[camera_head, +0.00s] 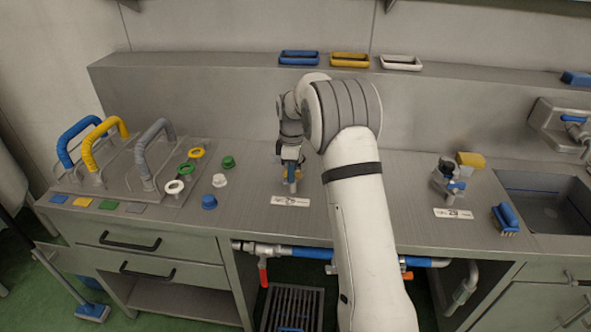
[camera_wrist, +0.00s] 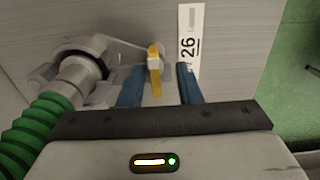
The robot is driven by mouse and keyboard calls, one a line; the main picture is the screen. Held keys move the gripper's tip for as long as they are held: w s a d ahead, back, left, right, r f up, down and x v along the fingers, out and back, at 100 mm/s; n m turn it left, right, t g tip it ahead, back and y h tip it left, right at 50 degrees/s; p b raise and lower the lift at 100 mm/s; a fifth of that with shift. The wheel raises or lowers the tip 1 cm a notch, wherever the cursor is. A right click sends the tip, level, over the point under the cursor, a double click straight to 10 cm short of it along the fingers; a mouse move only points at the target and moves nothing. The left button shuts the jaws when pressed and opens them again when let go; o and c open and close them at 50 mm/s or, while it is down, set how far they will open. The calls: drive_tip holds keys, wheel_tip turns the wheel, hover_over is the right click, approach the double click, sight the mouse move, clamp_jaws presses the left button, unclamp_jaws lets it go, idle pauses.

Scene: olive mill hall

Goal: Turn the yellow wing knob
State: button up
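The yellow wing knob (camera_wrist: 154,58) shows in the wrist view as a narrow upright wing on a grey metal fitting (camera_wrist: 108,52). My gripper (camera_wrist: 160,68) is open, with one blue finger to each side of the knob and a visible gap on both sides. The knob's lower part reaches back between the fingers. Whether either finger touches it I cannot tell, but none appears to. In the head view my gripper (camera_head: 291,180) points down over the worktop, and my arm hides most of the fitting.
In the head view, a similar fitting (camera_head: 448,180) stands right, near a blue brush (camera_head: 506,218) and sink (camera_head: 545,200). Coloured caps and handles stand left.

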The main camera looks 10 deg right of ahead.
drive_tip(key=shift+w+r, duration=0.1)
drive_tip(key=shift+r, duration=0.35)
wheel_tip(320, 180, up, 7)
drive_tip(key=shift+f+b, duration=0.1)
drive_tip(key=shift+b, duration=0.2)
